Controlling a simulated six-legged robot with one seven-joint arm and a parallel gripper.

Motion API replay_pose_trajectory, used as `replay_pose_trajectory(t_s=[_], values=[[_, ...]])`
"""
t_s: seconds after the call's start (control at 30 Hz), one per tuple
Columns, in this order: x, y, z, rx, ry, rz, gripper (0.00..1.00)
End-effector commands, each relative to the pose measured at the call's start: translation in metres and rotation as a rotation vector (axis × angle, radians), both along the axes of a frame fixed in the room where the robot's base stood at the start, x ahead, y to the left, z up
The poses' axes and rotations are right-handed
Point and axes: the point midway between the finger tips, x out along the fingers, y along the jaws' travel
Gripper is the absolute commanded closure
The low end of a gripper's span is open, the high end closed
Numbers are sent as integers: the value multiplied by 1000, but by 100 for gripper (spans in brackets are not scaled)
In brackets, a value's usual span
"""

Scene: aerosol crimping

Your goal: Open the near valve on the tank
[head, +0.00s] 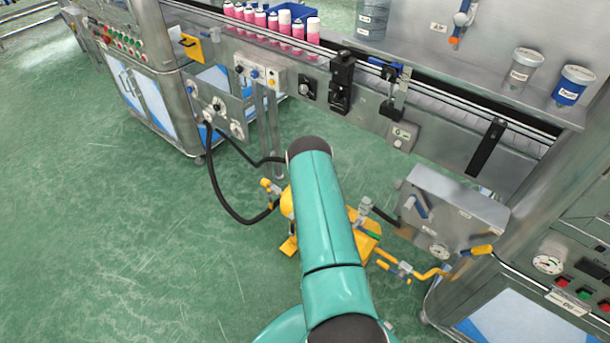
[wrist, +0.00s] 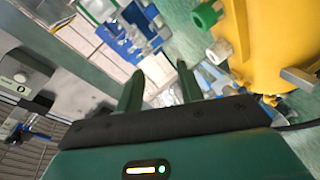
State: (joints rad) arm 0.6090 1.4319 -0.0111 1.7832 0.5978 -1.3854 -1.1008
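The yellow tank (head: 287,201) stands on the floor in the head view, mostly hidden behind my teal arm. A valve (head: 268,187) with yellow parts sits on its left side. A grey fitting (head: 365,206) and a green part (head: 374,236) show to its right. In the wrist view the tank (wrist: 280,35) fills the upper right, with a green-capped fitting (wrist: 207,15), a pale fitting (wrist: 218,51) and a grey metal bar (wrist: 300,78). I cannot tell which is the near valve. My gripper (wrist: 160,72) is open and empty, left of the tank and apart from it; the head view hides it.
The conveyor (head: 430,137) with pink cans (head: 273,24) runs behind the tank. A grey panel box (head: 465,215) and yellow piping (head: 400,268) stand to the right. A black hose (head: 214,180) loops at the left. The green floor (head: 150,240) is clear at left.

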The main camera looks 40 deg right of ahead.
Motion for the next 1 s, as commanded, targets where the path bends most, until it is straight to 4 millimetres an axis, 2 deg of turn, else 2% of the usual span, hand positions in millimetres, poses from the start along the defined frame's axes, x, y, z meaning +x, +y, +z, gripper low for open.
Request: replay_pose_trajectory(t_s=[0.1, 0.6, 0.8, 1.0], values=[[18, 0, 15, 33, -31, 17, 63], [83, 15, 76, 185, -137, 94, 63], [104, 25, 99, 244, -169, 124, 63], [115, 31, 113, 278, -186, 140, 63]])
